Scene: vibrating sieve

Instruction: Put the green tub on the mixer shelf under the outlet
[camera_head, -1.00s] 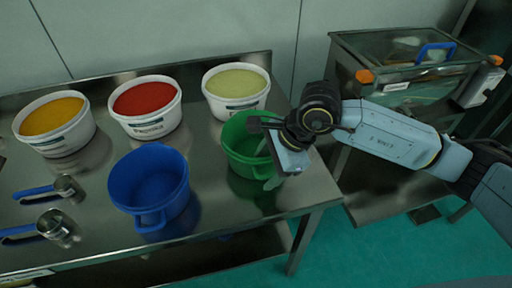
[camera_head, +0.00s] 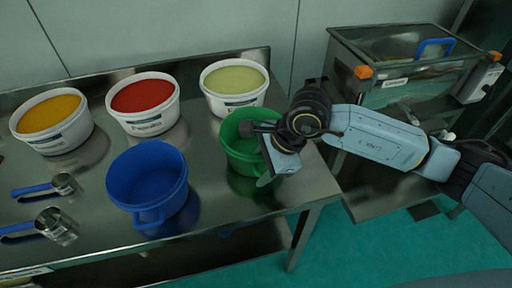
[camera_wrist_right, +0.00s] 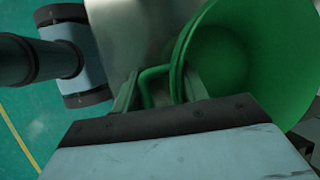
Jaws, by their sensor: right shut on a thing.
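The green tub (camera_head: 238,156) stands upright on the steel table, right of the blue tub. My right gripper (camera_head: 264,150) is at its right side, shut on its handle. In the right wrist view the green tub (camera_wrist_right: 250,55) fills the upper right, and its handle (camera_wrist_right: 150,82) sits between the fingers of the right gripper (camera_wrist_right: 165,90). The mixer (camera_head: 400,75) stands at the upper right, with a blue handle on its lid. Its lower steel shelf (camera_head: 385,195) shows below it, partly behind my right arm. I cannot make out the outlet. My left gripper is not in view.
A blue tub (camera_head: 147,183) stands close left of the green tub. White tubs of yellow (camera_head: 52,122), red (camera_head: 144,103) and pale green (camera_head: 234,88) contents line the back. Two scoops (camera_head: 50,224) lie at left. A floor gap separates the table (camera_head: 225,215) from the mixer.

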